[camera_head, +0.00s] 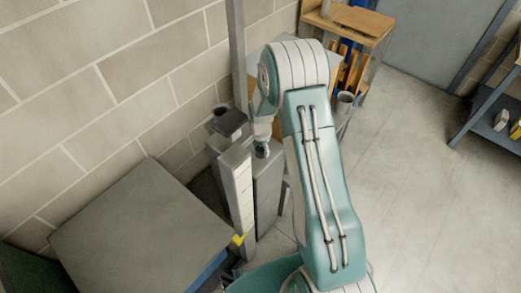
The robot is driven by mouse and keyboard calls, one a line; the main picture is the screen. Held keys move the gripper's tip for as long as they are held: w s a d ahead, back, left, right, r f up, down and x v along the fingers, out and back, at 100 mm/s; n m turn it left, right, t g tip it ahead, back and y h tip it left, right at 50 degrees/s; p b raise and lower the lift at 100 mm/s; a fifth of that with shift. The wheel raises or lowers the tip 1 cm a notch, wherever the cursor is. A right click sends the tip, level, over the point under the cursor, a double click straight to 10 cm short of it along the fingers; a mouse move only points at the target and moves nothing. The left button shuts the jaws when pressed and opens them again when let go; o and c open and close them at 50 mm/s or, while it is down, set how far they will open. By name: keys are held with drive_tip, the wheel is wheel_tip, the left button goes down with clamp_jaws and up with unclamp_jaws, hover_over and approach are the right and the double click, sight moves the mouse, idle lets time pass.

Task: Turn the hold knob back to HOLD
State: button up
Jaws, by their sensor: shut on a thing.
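My gripper (262,150) points down at the top of a narrow grey cabinet (268,195), just left of my arm's upright link. It is small and dark in this view, shut on what appears to be the hold knob. The knob itself is hidden by the gripper and wrist. No HOLD marking can be read from here, so the knob's angle cannot be told.
A pale post (238,185) and a dark-topped box (229,122) stand close left of the gripper. A large grey-topped table (140,225) fills the lower left. A block wall (120,80) runs behind. A wooden shelf (360,20) stands at the back; open floor (420,170) lies right.

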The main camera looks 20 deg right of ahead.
drive_tip(key=n, duration=0.4)
drive_tip(key=shift+n, duration=0.4)
drive_tip(key=n, duration=0.4)
drive_tip(key=shift+n, duration=0.3)
drive_tip(key=n, duration=0.4)
drive_tip(key=shift+n, duration=2.1)
drive_tip(key=o, duration=1.1)
drive_tip(key=shift+f, duration=0.1)
drive_tip(key=shift+o, duration=0.2)
